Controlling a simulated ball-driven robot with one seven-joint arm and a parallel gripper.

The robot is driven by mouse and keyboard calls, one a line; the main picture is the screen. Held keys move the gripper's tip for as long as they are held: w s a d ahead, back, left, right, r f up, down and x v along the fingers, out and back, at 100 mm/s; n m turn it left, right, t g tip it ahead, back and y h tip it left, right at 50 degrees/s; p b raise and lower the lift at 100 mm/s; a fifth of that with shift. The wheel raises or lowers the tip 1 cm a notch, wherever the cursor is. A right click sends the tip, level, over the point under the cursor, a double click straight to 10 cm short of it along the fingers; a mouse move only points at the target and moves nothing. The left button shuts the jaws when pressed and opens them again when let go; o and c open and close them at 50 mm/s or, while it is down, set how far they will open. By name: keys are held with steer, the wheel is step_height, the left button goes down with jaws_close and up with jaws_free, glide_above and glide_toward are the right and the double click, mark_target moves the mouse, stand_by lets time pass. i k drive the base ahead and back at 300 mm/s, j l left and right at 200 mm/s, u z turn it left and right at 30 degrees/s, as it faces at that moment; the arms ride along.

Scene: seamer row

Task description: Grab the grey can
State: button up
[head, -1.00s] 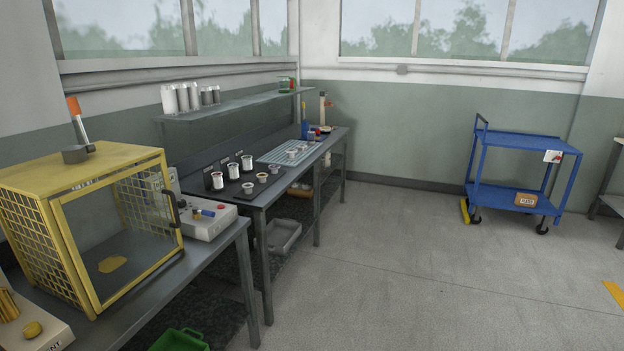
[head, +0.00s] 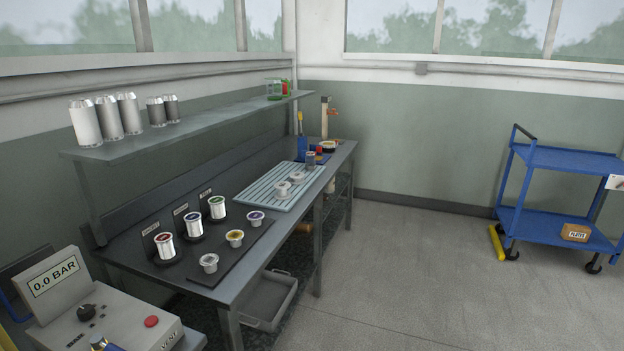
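On the bench (head: 236,281), a small grey can (head: 310,160) stands upright at the far end of a light slatted rack (head: 262,195). Two pale, flanged pieces (head: 283,189) sit nearer on the same rack. I cannot tell for certain which of these is the grey can. My gripper is not in view.
Three white cans with coloured tops (head: 194,222) stand near small flanged pieces on a dark mat (head: 225,255). A pressure box (head: 110,320) is at lower left. A blue cart (head: 565,160) stands at right. The floor (head: 420,270) between is clear.

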mark_target(310, 161)
steer(key=i, duration=2.05)
